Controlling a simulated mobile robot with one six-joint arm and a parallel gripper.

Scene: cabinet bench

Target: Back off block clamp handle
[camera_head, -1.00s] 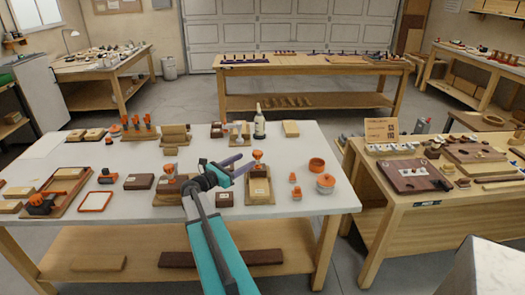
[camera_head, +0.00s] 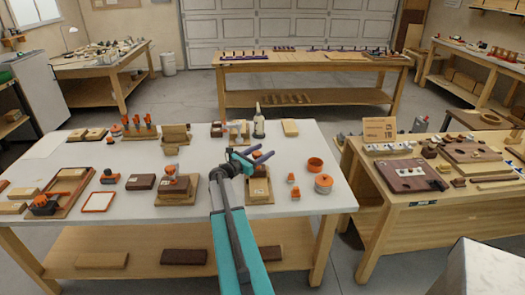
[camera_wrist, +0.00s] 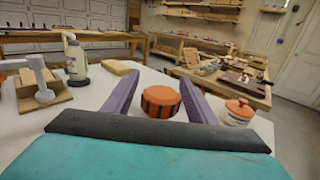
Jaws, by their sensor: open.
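My gripper (camera_head: 262,154) is open and empty, its two purple fingers pointing right and away over the white bench. It also shows in the wrist view (camera_wrist: 157,95). Just below it in the head view is a block clamp on a wooden base (camera_head: 260,198); the gripper and arm cover its upper part, and its orange handle cannot be made out. A second block clamp (camera_head: 174,187) with an orange handle (camera_head: 170,169) stands to the left. In the wrist view, a ribbed orange round piece (camera_wrist: 160,102) shows between the fingers, apparently beyond them.
An orange-lidded jar (camera_head: 323,184), orange round container (camera_head: 315,163) and small orange piece (camera_head: 293,179) stand to the right. A white bottle (camera_head: 259,124), grey clamp (camera_wrist: 40,85) and wooden block (camera_head: 290,127) stand behind. The bench's right front corner is clear.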

